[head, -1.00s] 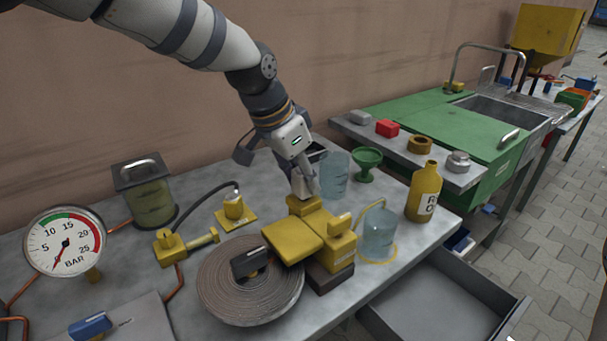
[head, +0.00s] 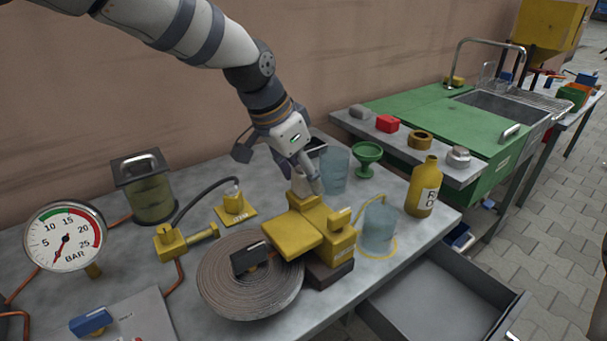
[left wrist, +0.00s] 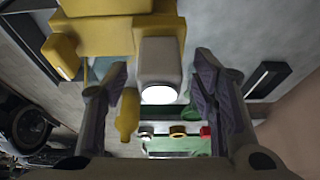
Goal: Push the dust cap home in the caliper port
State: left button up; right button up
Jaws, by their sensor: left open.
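The yellow caliper (head: 292,235) sits over the grooved grey disc (head: 232,289) on the grey table. A pale grey block, which I take to be the dust cap (left wrist: 159,62), stands against the caliper's yellow body (left wrist: 100,38) in the left wrist view. How deep it sits in the port cannot be told. My left gripper (head: 309,184) is just behind the caliper, at its far end. It is open, with its dark fingers (left wrist: 162,76) apart on either side of the cap. In the head view the fingers partly hide the cap. My right gripper is not in view.
A clear beaker (head: 335,170), a green funnel (head: 367,155) and a yellow bottle (head: 424,188) stand right of the gripper. A clear jar (head: 379,230) with a yellow tube is beside the caliper. An open drawer (head: 440,295) juts out at the front right.

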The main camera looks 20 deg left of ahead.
pick_arm(q)
jog(key=v, duration=1.1)
jog(key=shift+r, duration=0.25)
